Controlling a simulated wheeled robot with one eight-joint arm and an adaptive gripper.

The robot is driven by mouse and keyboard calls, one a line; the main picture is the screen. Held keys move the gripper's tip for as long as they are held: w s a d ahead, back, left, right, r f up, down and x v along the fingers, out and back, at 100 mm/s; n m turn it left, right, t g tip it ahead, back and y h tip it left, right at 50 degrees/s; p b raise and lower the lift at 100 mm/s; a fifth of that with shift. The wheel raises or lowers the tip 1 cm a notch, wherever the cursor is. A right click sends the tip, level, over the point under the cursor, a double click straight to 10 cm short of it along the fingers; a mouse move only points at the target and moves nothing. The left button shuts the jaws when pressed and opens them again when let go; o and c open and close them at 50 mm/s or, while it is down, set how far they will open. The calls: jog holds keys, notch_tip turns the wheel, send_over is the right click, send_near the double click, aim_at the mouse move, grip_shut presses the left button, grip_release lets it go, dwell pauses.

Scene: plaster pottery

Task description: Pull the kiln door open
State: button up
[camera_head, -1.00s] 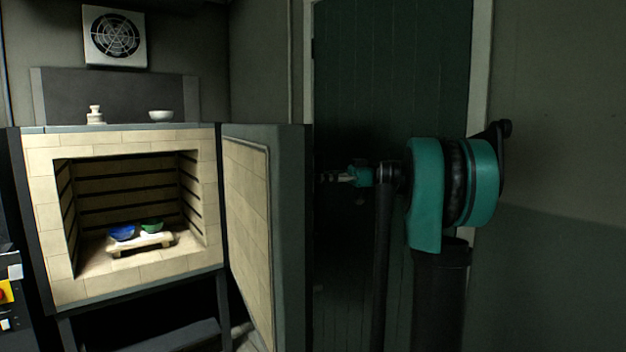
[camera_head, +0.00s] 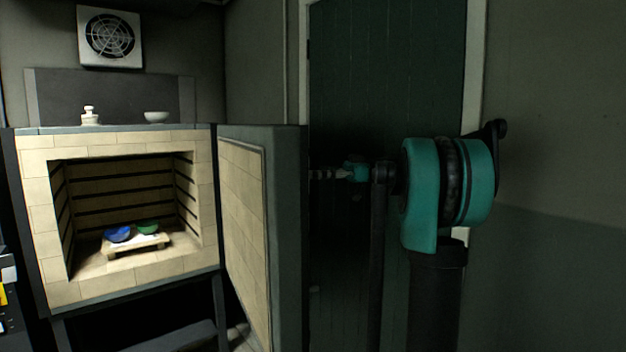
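The kiln (camera_head: 120,290) stands at the left of the head view with its brick-lined chamber exposed. The kiln door (camera_head: 243,215) is swung wide open to the right, its brick lining facing the chamber and its dark edge toward me. My gripper (camera_head: 316,174) is by the outer side of the door, at the end of my black and teal arm. It is small and dark here. Its fingers and any handle are hard to make out, so I cannot tell whether it touches the door.
Inside the kiln, a blue bowl (camera_head: 118,233) and a green bowl (camera_head: 147,227) sit on a low shelf (camera_head: 137,246). A small white pot (camera_head: 90,115) and a white bowl (camera_head: 156,117) stand on top. A dark green panelled door (camera_head: 400,60) is behind my arm.

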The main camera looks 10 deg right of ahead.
notch_tip(320, 180, up, 8)
jog(key=shift+r, duration=0.25)
